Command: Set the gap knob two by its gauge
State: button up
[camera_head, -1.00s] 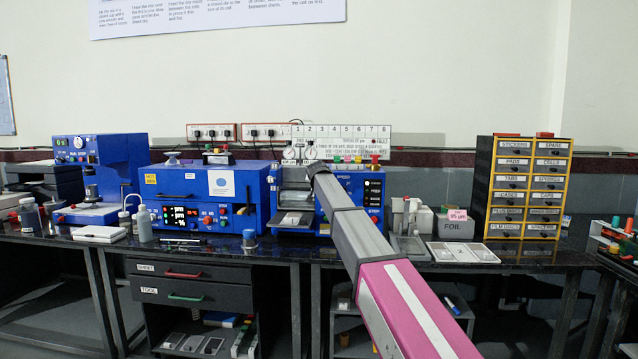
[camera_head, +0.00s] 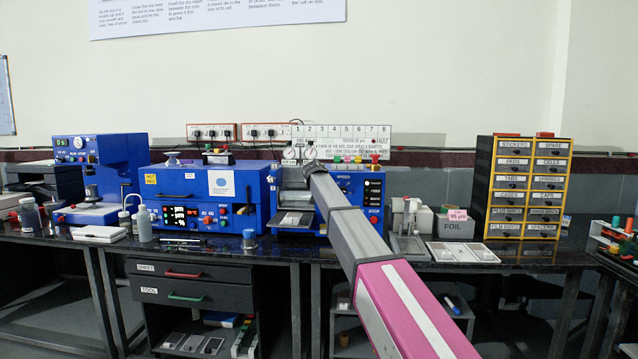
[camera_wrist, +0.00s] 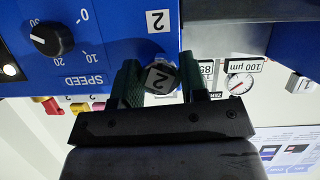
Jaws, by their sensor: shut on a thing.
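A round dial gauge (camera_wrist: 239,83) with a red needle shows to the right, next to a 100 µm tag (camera_wrist: 243,65). In the head view, two gauges (camera_head: 289,153) stand on top of the blue roller machine (camera_head: 350,187). My arm hides the knob and gripper there.
A black SPEED dial (camera_wrist: 52,39) is left of my gripper in the wrist view. In the head view, a red emergency button (camera_head: 375,157) tops the machine. A FOIL box (camera_head: 455,226) and white tray (camera_head: 462,252) are to its right.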

jog(key=n+h, duration=0.2)
jog(key=n, duration=0.1)
dwell(0.4)
jog(key=shift+n, duration=0.3)
jog(key=o, duration=0.9)
jog(key=v, duration=1)
jog(key=shift+s+a, duration=0.3)
jog(key=shift+s, duration=0.05)
